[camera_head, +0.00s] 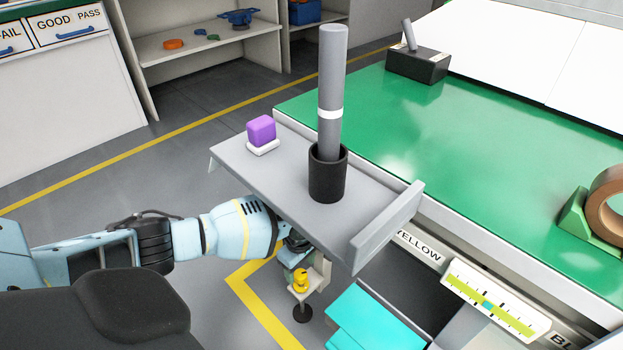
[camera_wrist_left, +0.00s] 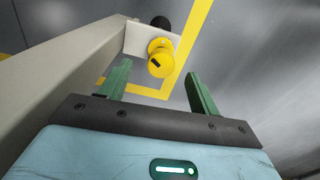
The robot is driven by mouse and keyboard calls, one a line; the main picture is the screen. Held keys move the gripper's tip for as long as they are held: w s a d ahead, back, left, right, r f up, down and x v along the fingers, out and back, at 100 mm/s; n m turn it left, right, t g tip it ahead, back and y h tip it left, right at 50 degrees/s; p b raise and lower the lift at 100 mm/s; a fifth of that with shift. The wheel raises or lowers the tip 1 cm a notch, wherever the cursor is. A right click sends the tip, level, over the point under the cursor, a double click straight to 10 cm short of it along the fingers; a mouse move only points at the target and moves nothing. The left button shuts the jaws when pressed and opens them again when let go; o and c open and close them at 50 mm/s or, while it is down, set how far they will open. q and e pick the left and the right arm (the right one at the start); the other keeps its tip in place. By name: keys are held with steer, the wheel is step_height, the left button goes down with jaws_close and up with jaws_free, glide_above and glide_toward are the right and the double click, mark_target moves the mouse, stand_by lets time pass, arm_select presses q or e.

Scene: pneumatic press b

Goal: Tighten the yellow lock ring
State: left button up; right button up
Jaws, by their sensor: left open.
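The yellow lock ring (camera_head: 300,280) is part of a small yellow knob on a pale bracket, low beneath the grey press plate (camera_head: 240,165). In the left wrist view the yellow knob (camera_wrist_left: 160,55) shows a dark slot and lies ahead, between the lines of the two green fingers. My left gripper (camera_head: 295,261) is just above the knob in the head view, partly hidden under the plate's edge. In the left wrist view its fingers (camera_wrist_left: 160,70) are apart with nothing held. My right gripper is not in view.
A grey cylinder (camera_head: 331,95) stands in a black sleeve (camera_head: 327,178) on the plate, with a purple block (camera_head: 261,131) beside it. A green-topped bench (camera_head: 440,140) is at right. Turquoise bin contents (camera_head: 375,318) lie at the lower middle. A beige beam (camera_wrist_left: 60,75) runs close left of the fingers.

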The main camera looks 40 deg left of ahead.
mark_target(300, 274)
arm_select(q)
steer(key=shift+s, duration=0.1)
step_height(300, 274, down, 6)
steer(key=b, duration=0.4)
steer(key=shift+f, duration=0.25)
steer(key=shift+f+b, duration=0.3)
steer(key=shift+f, duration=0.3)
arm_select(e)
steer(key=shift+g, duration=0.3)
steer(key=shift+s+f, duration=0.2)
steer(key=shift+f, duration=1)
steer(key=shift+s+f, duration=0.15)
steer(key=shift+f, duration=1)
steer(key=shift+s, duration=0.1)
arm_select(q)
steer(key=c, duration=1)
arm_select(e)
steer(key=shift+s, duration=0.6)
